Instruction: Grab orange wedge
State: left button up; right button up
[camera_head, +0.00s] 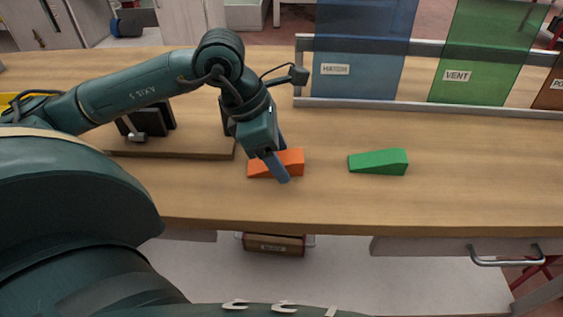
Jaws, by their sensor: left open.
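The orange wedge (294,160) lies on the wooden table, left of the green wedge. My left gripper (282,165) points down over it, with a blue-grey finger crossing in front of the wedge's middle. The finger and gripper body hide part of the wedge. The gripper is open, and I cannot tell whether a finger touches the wedge. My right gripper is not in view.
A green wedge (379,162) lies to the right on the table. Tinted panels, blue (360,50) and green (488,55), stand in a metal rack behind. A dark fixture on a wooden board (190,150) is at the left. The table's right front is clear.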

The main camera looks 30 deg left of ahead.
pick_arm(q)
jog(key=shift+c, duration=0.3)
jog(key=c, duration=1)
